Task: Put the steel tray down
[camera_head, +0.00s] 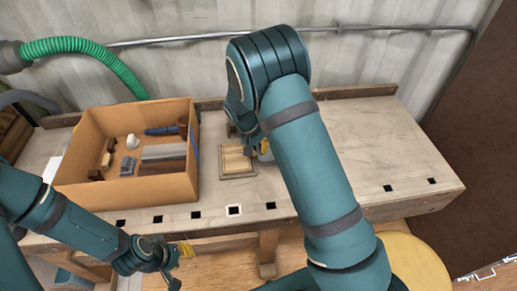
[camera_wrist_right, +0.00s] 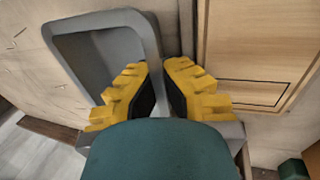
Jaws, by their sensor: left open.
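The steel tray is a grey, shallow, rounded-rim tray (camera_wrist_right: 100,19) at the upper left of the right wrist view. My right gripper (camera_wrist_right: 160,92) has its yellow fingers close together on either side of the tray's near rim, gripping it. In the head view my right arm hides most of this gripper, and only a little grey and yellow shows at the wooden frame's right side. Whether the tray touches the bench is unclear. My left gripper (camera_head: 182,265) is open and empty, low in front of the bench edge.
A cardboard box (camera_head: 125,196) with several blocks and tools stands on the left of the workbench (camera_head: 390,140). A small wooden frame-like tray (camera_head: 237,175) lies between box and right arm. The bench's right side is clear. A green hose (camera_head: 85,47) hangs at back left.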

